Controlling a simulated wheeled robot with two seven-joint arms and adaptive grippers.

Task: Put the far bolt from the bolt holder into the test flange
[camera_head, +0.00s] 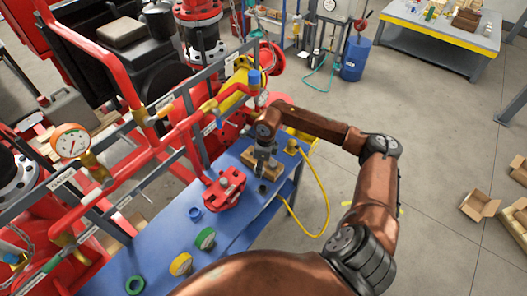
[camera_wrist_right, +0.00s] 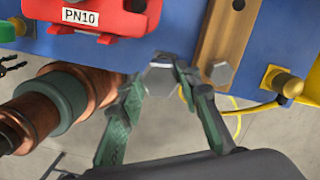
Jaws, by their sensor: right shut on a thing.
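The red test flange (camera_head: 225,187), marked PN10, sits on the blue bench; its edge also shows at the top left of the right wrist view (camera_wrist_right: 85,18). The wooden bolt holder (camera_wrist_right: 228,40) stands beside it. One grey hex-headed bolt (camera_wrist_right: 220,73) shows at the holder's near end. My right gripper (camera_wrist_right: 161,78) is shut on another grey hex-headed bolt (camera_wrist_right: 160,76), seen beside the holder, on its flange side. The bolt's shank is hidden. In the head view my right gripper (camera_head: 262,161) is over the holder area. My left gripper is not in view.
A brass fitting (camera_wrist_right: 287,85) with a yellow hose stands beyond the holder. Blue (camera_head: 195,213), green (camera_head: 205,239) and yellow (camera_head: 181,264) round parts lie on the blue bench (camera_head: 155,242). Red pipework (camera_head: 150,150) runs along the bench's left side.

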